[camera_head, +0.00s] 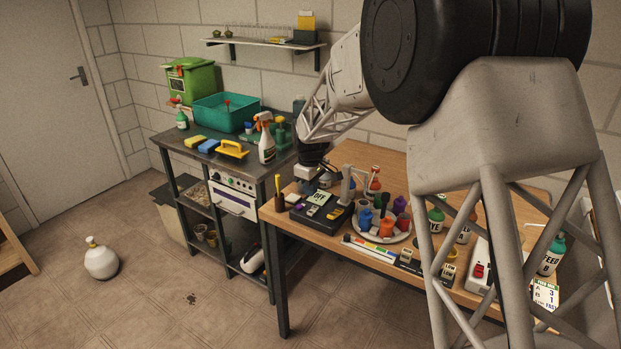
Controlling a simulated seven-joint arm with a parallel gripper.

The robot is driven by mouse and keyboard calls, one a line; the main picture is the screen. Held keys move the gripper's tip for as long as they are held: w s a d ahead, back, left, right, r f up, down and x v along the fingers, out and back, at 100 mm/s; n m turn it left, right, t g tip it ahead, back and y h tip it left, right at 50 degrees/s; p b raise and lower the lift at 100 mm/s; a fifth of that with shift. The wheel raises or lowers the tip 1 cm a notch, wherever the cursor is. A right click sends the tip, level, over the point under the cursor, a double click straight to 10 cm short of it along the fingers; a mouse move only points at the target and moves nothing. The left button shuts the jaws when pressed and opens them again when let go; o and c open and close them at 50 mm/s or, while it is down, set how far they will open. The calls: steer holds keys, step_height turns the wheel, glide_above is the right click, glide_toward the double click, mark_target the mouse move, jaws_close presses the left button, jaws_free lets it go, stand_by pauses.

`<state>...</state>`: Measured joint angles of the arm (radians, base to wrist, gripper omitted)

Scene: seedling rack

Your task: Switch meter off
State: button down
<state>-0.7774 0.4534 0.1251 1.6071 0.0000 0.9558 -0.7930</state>
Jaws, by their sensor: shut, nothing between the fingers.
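A black box-shaped device (298,214), which looks like the meter, sits at the left end of the wooden table. My gripper (314,178) is above and behind the device, pointing down, small and partly dark in the view. Its fingers are shut and empty. I cannot tell whether it touches anything.
A round tray (362,237) with several coloured cups stands right of the device. My arm hides part of the table's right side, where bottles and a white switch box (479,277) stand. A dark bench (178,143) is at left.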

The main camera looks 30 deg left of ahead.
mark_target(311, 212)
steer(key=shift+f, duration=3.45)
steer(key=shift+s+f, duration=0.1)
steer(key=shift+f, duration=0.1)
steer(key=shift+w+r, duration=0.1)
steer(key=shift+w, duration=0.1)
steer(key=shift+w+r, duration=0.25)
steer(key=shift+w, duration=0.3)
steer(key=shift+r, duration=0.1)
